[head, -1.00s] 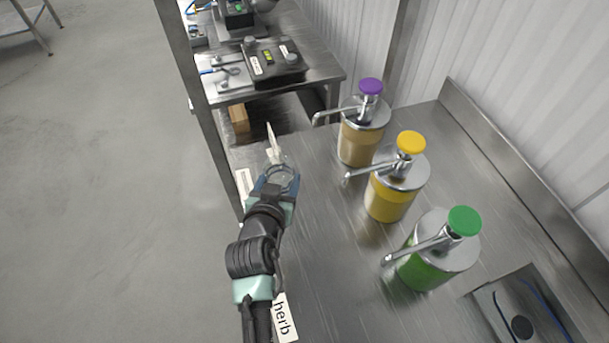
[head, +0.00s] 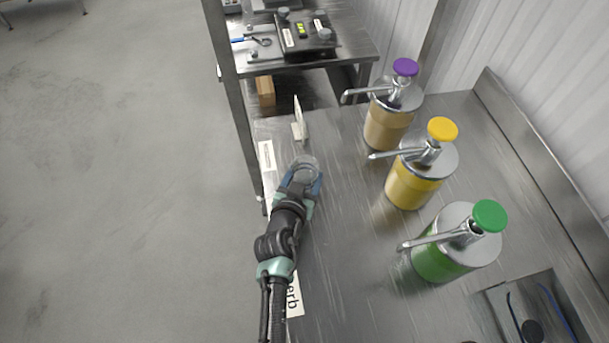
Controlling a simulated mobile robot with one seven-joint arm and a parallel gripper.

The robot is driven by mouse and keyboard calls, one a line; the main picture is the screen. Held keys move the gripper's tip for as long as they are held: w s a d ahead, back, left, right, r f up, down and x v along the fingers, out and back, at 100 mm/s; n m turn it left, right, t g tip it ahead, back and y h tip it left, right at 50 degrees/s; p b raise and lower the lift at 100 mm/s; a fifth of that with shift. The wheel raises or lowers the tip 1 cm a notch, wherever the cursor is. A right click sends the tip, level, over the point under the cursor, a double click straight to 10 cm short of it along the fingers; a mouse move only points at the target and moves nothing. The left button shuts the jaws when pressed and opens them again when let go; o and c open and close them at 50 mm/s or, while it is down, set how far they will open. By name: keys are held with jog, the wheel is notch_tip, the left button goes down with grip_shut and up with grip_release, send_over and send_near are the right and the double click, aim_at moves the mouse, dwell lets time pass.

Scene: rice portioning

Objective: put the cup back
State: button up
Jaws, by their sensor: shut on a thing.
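My gripper (head: 303,182) is shut on a clear cup (head: 307,165) over the near-left part of the steel counter (head: 345,250). The cup is see-through and partly hidden by the blue fingers, so its contents cannot be told. Whether it touches the counter is also unclear. Three pump dispensers stand to the right of my gripper: one with a purple top (head: 388,120), one with a yellow top (head: 412,185) and one with a green top (head: 440,262). Their spouts point left.
A small white upright piece (head: 299,120) stands beyond the cup. Labels lie along the left edge, one blank-looking (head: 267,155) and one reading "herb" (head: 294,298). A sunken tray (head: 500,300) is at lower right. A lower shelf unit (head: 345,52) stands behind. Open floor lies left.

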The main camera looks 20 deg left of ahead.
jog(key=shift+f, duration=0.1)
jog(key=o, duration=1.5)
jog(key=shift+o, duration=0.2)
jog(key=shift+s+r, duration=0.1)
jog(key=shift+r, duration=0.15)
jog(key=b+v, duration=0.1)
jog(key=v, duration=1)
jog(key=shift+s+d, duration=0.1)
jog(key=shift+s, duration=0.3)
